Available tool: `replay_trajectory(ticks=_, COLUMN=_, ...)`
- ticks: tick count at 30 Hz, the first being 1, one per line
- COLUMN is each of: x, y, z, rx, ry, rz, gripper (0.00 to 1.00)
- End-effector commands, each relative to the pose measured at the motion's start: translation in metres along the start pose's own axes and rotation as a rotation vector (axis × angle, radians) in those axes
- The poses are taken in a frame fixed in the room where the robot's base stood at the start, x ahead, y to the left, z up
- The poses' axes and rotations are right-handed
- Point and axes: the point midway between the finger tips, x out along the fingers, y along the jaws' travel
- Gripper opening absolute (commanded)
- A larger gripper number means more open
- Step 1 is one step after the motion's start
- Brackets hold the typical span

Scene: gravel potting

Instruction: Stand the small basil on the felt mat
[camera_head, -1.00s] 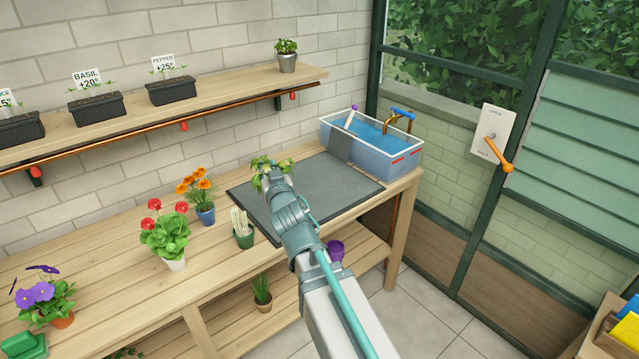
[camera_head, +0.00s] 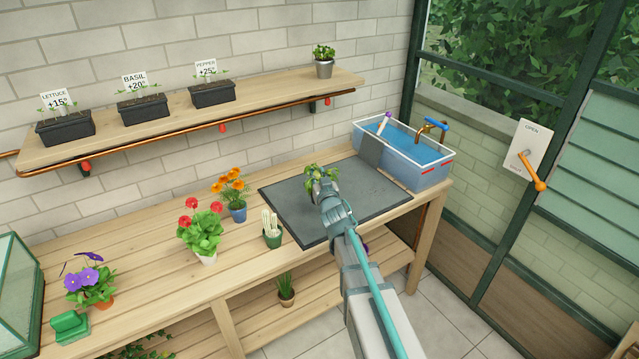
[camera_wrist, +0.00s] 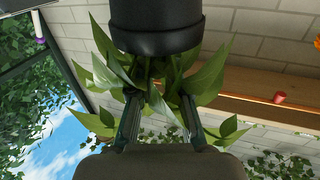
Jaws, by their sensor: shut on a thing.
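My gripper (camera_head: 322,190) is shut on a leafy green plant in a dark pot, which I take for the small basil (camera_head: 312,174). In the wrist view the fingers (camera_wrist: 160,125) reach in among its pointed leaves (camera_wrist: 207,80), close to the dark pot (camera_wrist: 155,25). That view is upside down, so the pot hangs below the leaves, roughly upright. The dark grey felt mat (camera_head: 375,192) lies flat on the bench. The plant shows over the mat's left back part.
A water tub (camera_head: 415,165) stands at the mat's right back corner. A green pot with white labels (camera_head: 272,236) and flowering pots (camera_head: 203,235) stand left of the mat. The shelf (camera_head: 290,95) runs along the wall behind. The mat's right part is clear.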

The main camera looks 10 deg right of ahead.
Motion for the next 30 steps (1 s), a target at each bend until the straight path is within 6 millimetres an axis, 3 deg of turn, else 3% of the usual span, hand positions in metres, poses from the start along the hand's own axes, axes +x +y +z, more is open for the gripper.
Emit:
replay_trajectory(ticks=8, x=0.011, y=0.006, z=0.013, rx=-0.001, ry=0.000, rz=0.000, gripper=0.00)
replay_trajectory(ticks=16, x=0.013, y=0.007, z=0.046, rx=0.000, ry=0.001, rz=-0.001, gripper=0.00)
replay_trajectory(ticks=29, x=0.013, y=0.008, z=0.052, rx=-0.001, ry=0.001, rz=-0.001, gripper=0.00)
replay_trajectory(ticks=30, x=0.013, y=0.008, z=0.051, rx=-0.001, ry=0.000, rz=0.000, gripper=0.23)
